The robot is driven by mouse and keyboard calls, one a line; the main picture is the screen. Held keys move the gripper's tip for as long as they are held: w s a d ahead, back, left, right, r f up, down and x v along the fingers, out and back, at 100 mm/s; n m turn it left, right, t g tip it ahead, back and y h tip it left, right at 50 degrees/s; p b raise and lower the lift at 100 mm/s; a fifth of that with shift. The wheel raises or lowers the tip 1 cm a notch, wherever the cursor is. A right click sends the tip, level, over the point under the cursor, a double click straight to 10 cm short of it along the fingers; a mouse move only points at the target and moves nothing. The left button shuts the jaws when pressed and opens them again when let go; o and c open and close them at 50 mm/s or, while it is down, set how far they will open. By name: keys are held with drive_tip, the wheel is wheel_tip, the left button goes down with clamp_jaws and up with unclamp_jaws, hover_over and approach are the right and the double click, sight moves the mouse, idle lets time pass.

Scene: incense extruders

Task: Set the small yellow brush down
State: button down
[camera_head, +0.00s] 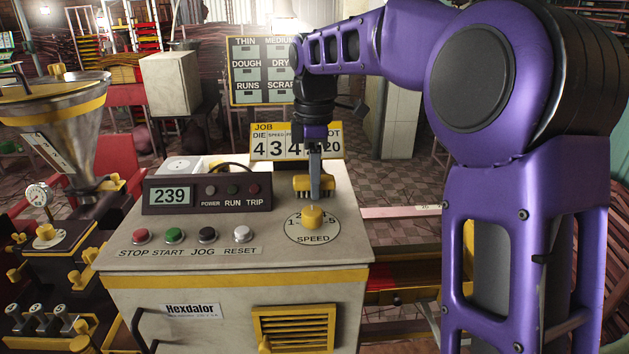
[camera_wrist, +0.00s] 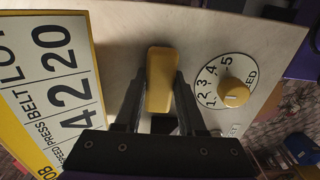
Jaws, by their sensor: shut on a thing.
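The small yellow brush (camera_head: 316,184) is between the fingers of my gripper (camera_head: 315,170). In the head view its dark bristles point down, just above or on the cabinet top behind the speed knob; I cannot tell whether they touch. In the wrist view the yellow back of the brush (camera_wrist: 160,80) lies between the two grey fingers of my gripper (camera_wrist: 160,100), which are shut on it. The fingers hide part of its sides. The pale control cabinet top (camera_head: 260,225) is below it.
The yellow speed knob (camera_head: 313,217) stands close in front of the brush. The job number board (camera_head: 297,142) stands close behind. The display box (camera_head: 208,194) is to the left, with several push buttons in front of it. The cabinet's right edge is near.

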drive_tip(key=shift+f, duration=0.15)
drive_tip(key=c, duration=0.5)
unclamp_jaws()
wheel_tip(320, 180, up, 12)
drive_tip(key=p, duration=0.3)
drive_tip(key=shift+r, duration=0.2)
drive_tip(key=shift+w, duration=0.1)
